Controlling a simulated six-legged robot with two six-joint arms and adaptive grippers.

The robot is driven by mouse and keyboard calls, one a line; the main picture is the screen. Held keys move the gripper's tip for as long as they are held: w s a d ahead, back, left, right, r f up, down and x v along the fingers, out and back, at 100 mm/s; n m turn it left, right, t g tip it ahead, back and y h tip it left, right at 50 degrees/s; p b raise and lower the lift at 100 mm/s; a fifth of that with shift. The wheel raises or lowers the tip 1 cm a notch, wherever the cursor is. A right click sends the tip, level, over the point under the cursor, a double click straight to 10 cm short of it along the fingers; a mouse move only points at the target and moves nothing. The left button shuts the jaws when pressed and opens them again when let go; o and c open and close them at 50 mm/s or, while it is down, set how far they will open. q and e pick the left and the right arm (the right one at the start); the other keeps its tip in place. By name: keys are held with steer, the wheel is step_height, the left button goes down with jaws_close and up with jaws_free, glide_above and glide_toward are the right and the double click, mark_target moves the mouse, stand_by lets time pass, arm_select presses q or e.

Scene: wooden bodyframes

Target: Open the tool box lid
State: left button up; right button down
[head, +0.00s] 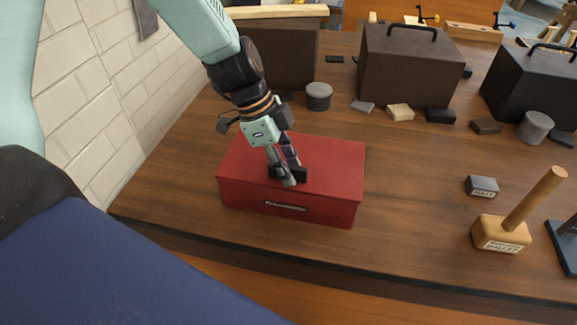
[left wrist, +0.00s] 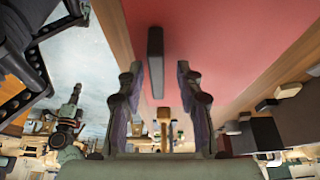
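The red tool box (head: 335,165) sits on the wooden bench in the head view, with its lid shut. A pale metal latch or pull (head: 286,206) is on its front face. My left gripper (head: 287,180) points down over the middle of the lid and hides part of it. In the left wrist view the red lid (left wrist: 220,45) fills the upper part, and my left gripper's two fingers (left wrist: 158,75) stand apart. A dark bar (left wrist: 155,50), seemingly the lid's handle, shows between them; I cannot tell whether they touch it. My right gripper is not in view.
A wooden mallet (head: 502,233) and a small dark block (head: 482,186) lie to the right. Dark cases (head: 405,65) and a grey round tin (head: 318,96) stand behind the tool box. A white brick wall (head: 100,75) is at the left.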

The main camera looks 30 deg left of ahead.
arm_select(q)
steer(key=shift+s+d, duration=0.1)
steer(key=shift+d, duration=0.1)
steer(key=shift+s+a, duration=0.15)
steer(key=shift+s, duration=0.05)
steer(key=shift+w+a+f, duration=0.1)
steer(key=shift+w, duration=0.15)
steer(key=c, duration=0.4)
steer(key=shift+s, duration=0.1)
jaws_close()
